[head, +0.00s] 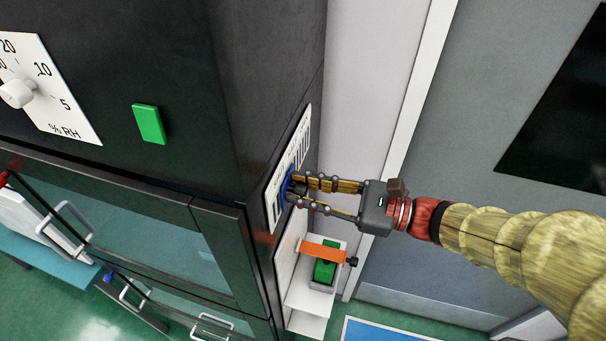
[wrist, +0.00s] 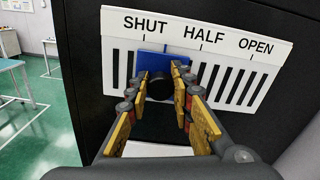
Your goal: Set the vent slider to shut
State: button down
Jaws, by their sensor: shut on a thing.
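The vent slider is a blue plate (wrist: 150,61) with a round black knob (wrist: 160,88), on a white slotted panel (wrist: 270,52) printed SHUT, HALF and OPEN. In the wrist view the plate lies below SHUT and HALF, and the knob is below the space between those two words, nearer SHUT. My gripper (wrist: 165,84) has its yellow fingers on both sides of the knob and is shut on it. In the head view my gripper (head: 291,190) reaches from the right to the blue plate (head: 284,187) on the cabinet's side; the fingers partly hide it.
The panel is on the side of a dark cabinet (head: 265,70). Below it, a white shelf (head: 308,299) holds a green block (head: 324,270) with an orange strip (head: 322,252) above it. A green button (head: 149,124) and a %RH dial (head: 17,94) are on the cabinet front.

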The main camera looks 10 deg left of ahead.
aim_at(283, 200)
jog(key=s, duration=0.3)
jog(key=shift+s+a, duration=0.15)
jog(key=shift+f, duration=0.1)
jog(key=c, duration=1.5)
grip_release()
jog(key=shift+s, duration=0.2)
jog(key=shift+c, duration=0.2)
jog(key=shift+w, duration=0.1)
jog(key=shift+d, duration=0.45)
jog(key=s+d, duration=0.1)
jog(key=d, duration=1)
